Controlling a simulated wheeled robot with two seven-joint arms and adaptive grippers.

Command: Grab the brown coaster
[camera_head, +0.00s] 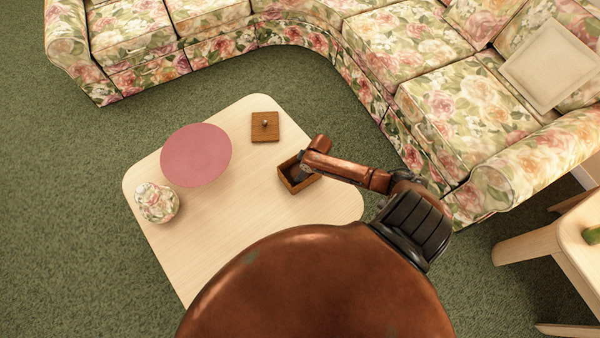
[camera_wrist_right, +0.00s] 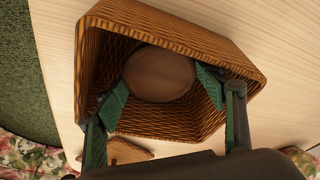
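The brown coaster (camera_wrist_right: 160,74) is a round wooden disc inside an open woven brown box (camera_wrist_right: 225,50). In the head view the box (camera_head: 297,187) stands on the pale table, and my right arm hides most of its inside. My right gripper (camera_wrist_right: 162,78) reaches into the box with its two green-padded fingers spread, one on each side of the coaster. The fingertips are close to the coaster's edges; whether they touch it I cannot tell. The right gripper (camera_head: 302,171) shows small and dark over the box in the head view. My left gripper is not in view.
On the pale table (camera_head: 235,240) are a square brown lid with a knob (camera_head: 265,128), a pink round disc (camera_head: 196,155) and a floral pot (camera_head: 157,203). A floral sofa (camera_head: 370,55) curves behind. Another wooden table (camera_head: 560,240) stands at the right.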

